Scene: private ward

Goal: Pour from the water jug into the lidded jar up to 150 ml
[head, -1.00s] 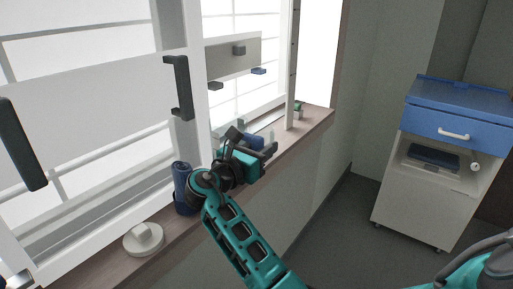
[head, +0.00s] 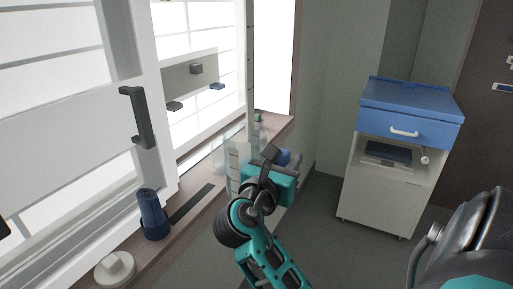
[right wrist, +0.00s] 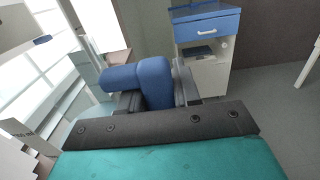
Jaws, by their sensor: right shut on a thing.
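My right gripper (head: 272,163) is beside the window sill, shut on a blue object. This blue object (right wrist: 150,83) fills the jaws in the right wrist view; its rounded end points left. It also shows just past the gripper in the head view (head: 284,157). I cannot tell whether it is part of the water jug. A clear container (head: 233,170) with scale marks stands behind the gripper, partly hidden by it. I cannot tell whether it is the jar; no liquid level can be made out. My left gripper is out of view.
A white bedside cabinet (head: 380,185) with a blue top is at right. Floor between is clear.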

